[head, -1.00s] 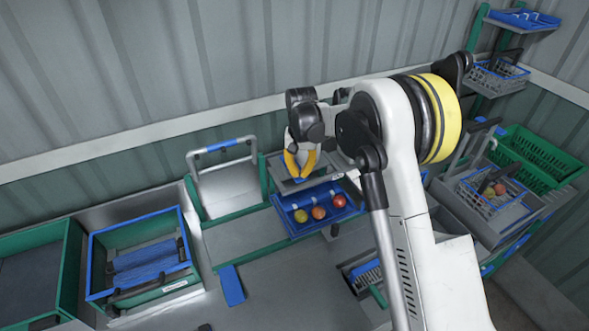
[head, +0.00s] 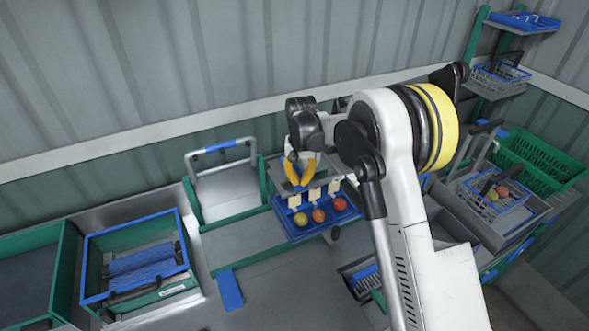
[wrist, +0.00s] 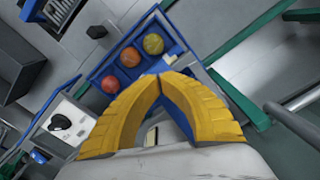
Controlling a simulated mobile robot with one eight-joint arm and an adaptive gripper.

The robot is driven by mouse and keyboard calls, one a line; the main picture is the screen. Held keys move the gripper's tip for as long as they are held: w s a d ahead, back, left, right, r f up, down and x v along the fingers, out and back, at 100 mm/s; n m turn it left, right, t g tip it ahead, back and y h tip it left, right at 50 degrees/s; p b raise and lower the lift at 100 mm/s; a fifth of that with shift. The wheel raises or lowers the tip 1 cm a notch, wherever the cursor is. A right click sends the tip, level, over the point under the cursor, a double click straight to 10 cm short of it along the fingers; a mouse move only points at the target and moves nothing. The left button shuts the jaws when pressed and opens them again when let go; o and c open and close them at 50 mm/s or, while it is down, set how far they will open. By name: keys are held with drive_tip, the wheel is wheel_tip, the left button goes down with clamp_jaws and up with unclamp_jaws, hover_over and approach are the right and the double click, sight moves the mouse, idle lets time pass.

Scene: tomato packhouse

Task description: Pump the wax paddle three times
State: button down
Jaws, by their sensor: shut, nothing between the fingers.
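My gripper (head: 299,187) is shut and empty, its yellow fingertips meeting just behind the blue tray (head: 290,229). In the wrist view the closed fingertips (wrist: 158,77) point toward the tray. A blue surface (wrist: 172,126) shows between the fingers; it may be the wax paddle, but mostly hidden, and I cannot tell whether the fingers touch it. The tray holds a yellow-green tomato (head: 301,218), an orange one (head: 318,214) and a red one (head: 339,202). Cream tags (head: 314,195) stand behind them.
A blue-gripped hoop handle (head: 221,147) stands left of the tray. A flat blue piece (head: 230,290) lies in front. A green bin with blue rim (head: 134,232) is farther left. Grey baskets (head: 493,200) and a green crate (head: 541,157) are at right.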

drive_tip(key=shift+r+p, duration=1)
drive_tip(key=shift+r, duration=1.35)
drive_tip(key=shift+f, duration=0.1)
drive_tip(key=shift+f+b, duration=2)
drive_tip(key=shift+f, duration=0.5)
drive_tip(key=shift+r, duration=0.15)
drive_tip(key=shift+r+p, duration=1.4)
drive_tip(key=shift+r, duration=1.25)
drive_tip(key=shift+f, duration=0.2)
